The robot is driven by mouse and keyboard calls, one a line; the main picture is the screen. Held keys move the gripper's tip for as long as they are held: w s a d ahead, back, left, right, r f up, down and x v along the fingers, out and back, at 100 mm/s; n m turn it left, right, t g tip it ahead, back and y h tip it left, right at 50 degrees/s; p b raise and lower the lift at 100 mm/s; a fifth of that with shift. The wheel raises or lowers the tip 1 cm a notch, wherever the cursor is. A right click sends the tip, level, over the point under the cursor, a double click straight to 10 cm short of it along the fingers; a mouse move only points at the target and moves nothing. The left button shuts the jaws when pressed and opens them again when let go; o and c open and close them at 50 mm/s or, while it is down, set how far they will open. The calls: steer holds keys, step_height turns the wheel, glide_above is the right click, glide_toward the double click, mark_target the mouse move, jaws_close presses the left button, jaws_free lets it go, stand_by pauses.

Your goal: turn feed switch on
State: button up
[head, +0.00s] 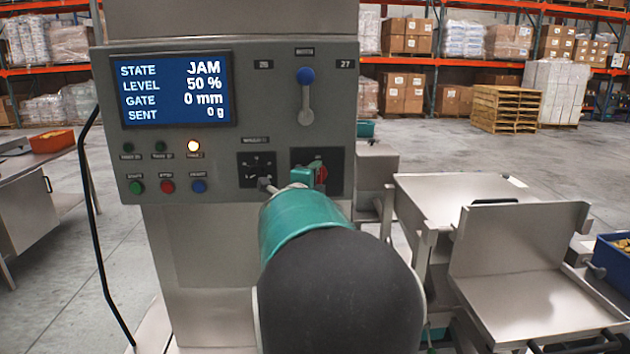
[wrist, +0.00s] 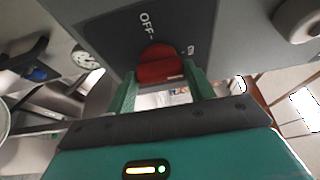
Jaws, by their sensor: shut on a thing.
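The feed switch is a red rotary knob (wrist: 160,66) on a black plate with an OFF mark beside it in the wrist view. In the head view the red knob (head: 321,173) shows at the lower right of the grey control panel (head: 270,110), partly hidden by my gripper. My gripper (wrist: 163,74) has one green finger on each side of the knob and is shut on it; it also shows in the head view (head: 308,174). A second mark near the knob is too small to read. I cannot tell exactly which mark the knob points to.
The screen (head: 172,88) reads JAM, level 50 %, gate 0 mm, sent 0 g. A yellow lamp (head: 193,147) is lit. A blue-tipped lever (head: 305,90) is above the knob, and a selector (head: 257,169) is left of it. Metal trays (head: 530,310) stand at the right.

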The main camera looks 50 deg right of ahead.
steer(key=o, duration=1)
steer(key=shift+a, duration=0.1)
steer(key=v, duration=1.3)
steer(key=shift+s+a, duration=0.15)
steer(key=shift+a, duration=0.15)
